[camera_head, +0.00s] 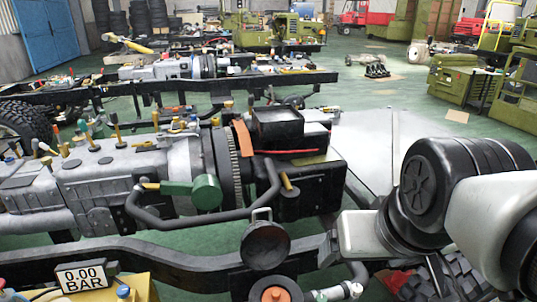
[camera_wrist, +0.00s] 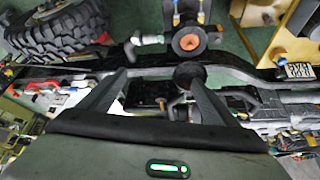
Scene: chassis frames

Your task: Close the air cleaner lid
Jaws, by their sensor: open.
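The air cleaner lid (camera_head: 265,246) is a round dark disc with a small loop on top. In the head view it stands raised behind the air cleaner housing (camera_head: 256,291), which has an orange centre and is cut by the bottom edge. In the wrist view the lid (camera_wrist: 190,75) is a dark disc beside the orange-centred housing (camera_wrist: 189,42). My gripper (camera_wrist: 160,78) is open and empty, and the lid appears near its right fingertip. I cannot tell whether they touch.
A dark chassis rail (camera_head: 150,259) runs behind the lid, with the engine and gearbox (camera_head: 110,180) beyond it. A pressure display (camera_head: 82,276) reading 0.00 BAR is at the lower left. A tyre (camera_wrist: 62,28) lies upper left in the wrist view.

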